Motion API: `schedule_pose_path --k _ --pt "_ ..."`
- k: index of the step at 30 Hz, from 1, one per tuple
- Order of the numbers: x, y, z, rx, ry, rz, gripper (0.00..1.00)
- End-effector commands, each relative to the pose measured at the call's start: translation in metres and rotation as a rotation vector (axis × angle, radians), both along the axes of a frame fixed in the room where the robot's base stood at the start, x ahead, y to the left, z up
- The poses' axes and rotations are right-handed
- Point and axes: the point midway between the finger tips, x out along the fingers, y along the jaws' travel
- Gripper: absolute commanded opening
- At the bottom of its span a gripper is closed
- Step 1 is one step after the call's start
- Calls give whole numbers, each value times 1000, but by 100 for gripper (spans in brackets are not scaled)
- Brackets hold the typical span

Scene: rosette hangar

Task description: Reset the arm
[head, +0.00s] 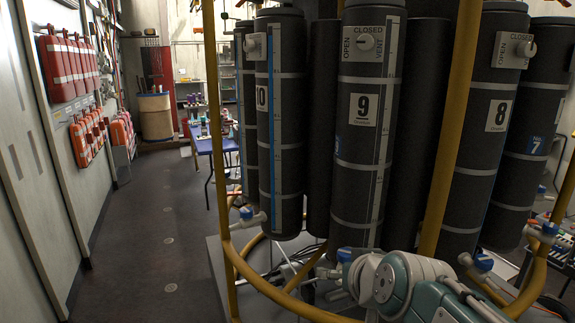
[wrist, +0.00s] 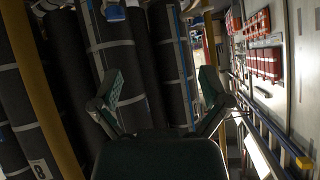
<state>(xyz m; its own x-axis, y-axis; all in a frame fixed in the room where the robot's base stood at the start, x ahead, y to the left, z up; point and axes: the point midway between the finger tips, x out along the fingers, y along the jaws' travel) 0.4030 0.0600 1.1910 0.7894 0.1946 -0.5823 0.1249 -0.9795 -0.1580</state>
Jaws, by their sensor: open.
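My gripper (wrist: 163,105) shows in the wrist view with its two dark green fingers spread apart and nothing between them. Beyond the fingers stand dark cylinders with pale bands. In the head view, my arm's pale green and white links show at the bottom right, in front of the yellow frame. My gripper itself is not visible in the head view. The dark cylinder numbered 9 (head: 362,190) stands upright behind the arm, with the cylinder numbered 8 (head: 480,165) to its right and the one numbered 10 (head: 278,140) to its left.
A yellow tube frame (head: 218,120) surrounds the cylinders, with a low ring at the front. Red containers (head: 62,70) hang on the left wall. A blue table (head: 205,146) with small items stands farther back. The floor aisle (head: 150,240) at left is clear.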

Motion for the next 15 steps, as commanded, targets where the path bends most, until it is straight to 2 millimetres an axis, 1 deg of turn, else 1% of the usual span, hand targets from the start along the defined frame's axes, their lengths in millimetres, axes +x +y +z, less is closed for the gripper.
schedule_pose_path --k 1,9,12,15 --pt "-18 -6 -9 -19 43 -1 96" --pt "-109 -41 -61 -128 305 -43 96" --pt "-134 -51 -75 -159 378 -67 96" --pt "-148 -57 -83 -178 422 -84 96"
